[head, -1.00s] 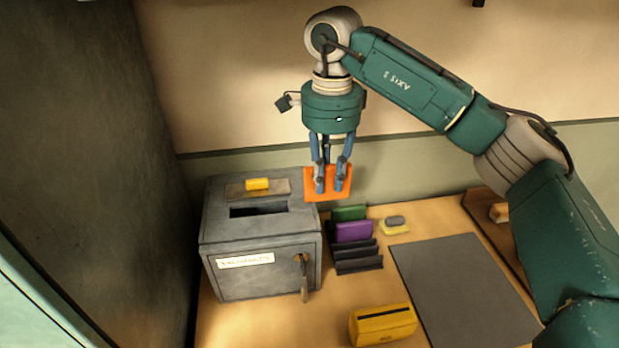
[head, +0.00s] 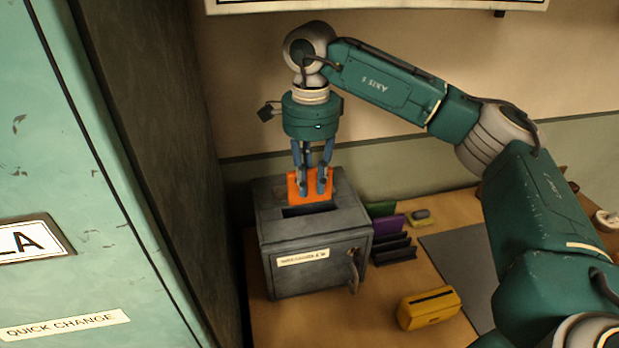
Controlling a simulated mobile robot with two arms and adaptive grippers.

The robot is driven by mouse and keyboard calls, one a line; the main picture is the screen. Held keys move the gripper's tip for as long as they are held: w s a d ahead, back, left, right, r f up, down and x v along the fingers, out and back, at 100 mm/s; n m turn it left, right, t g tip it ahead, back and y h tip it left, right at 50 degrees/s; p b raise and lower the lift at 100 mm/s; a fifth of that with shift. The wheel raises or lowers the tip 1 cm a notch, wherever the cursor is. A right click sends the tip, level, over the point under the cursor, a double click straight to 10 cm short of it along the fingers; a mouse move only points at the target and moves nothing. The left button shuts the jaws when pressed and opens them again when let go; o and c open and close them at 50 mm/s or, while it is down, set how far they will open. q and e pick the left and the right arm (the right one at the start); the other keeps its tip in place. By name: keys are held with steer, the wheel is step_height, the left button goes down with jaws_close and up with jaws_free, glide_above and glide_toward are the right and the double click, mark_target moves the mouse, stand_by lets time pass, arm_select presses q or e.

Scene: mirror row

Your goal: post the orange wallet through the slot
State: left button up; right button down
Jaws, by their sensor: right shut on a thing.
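The orange wallet (head: 311,199) is upright in my right gripper (head: 313,188), which is shut on it. Gripper and wallet are over the top of a dark grey box (head: 314,258). The dark slot (head: 308,210) in the box's top shows just below and in front of the wallet. I cannot tell whether the wallet's lower edge is above the slot or entering it. The yellow piece on the box's top is hidden behind the wallet and gripper. My left gripper is not in view.
Right of the box stand a green wallet (head: 381,209) and a purple wallet (head: 389,227) in a dark rack (head: 396,249). A yellow case (head: 429,308) lies in front, beside a grey mat (head: 463,262). A green cabinet (head: 75,190) fills the left.

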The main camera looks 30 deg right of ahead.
mark_target(310, 196)
steer(key=shift+a+f+b, duration=0.1)
steer(key=shift+f+b, duration=0.3)
steer(key=shift+f, duration=0.85)
steer(key=shift+f+b, duration=0.8)
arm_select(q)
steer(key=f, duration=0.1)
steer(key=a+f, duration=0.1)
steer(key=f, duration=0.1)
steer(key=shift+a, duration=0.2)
arm_select(e)
steer(key=shift+f, duration=0.15)
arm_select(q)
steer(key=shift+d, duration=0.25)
arm_select(e)
steer(key=c, duration=1.1)
jaws_free()
steer(key=o, duration=0.3)
steer(key=shift+o, duration=0.7)
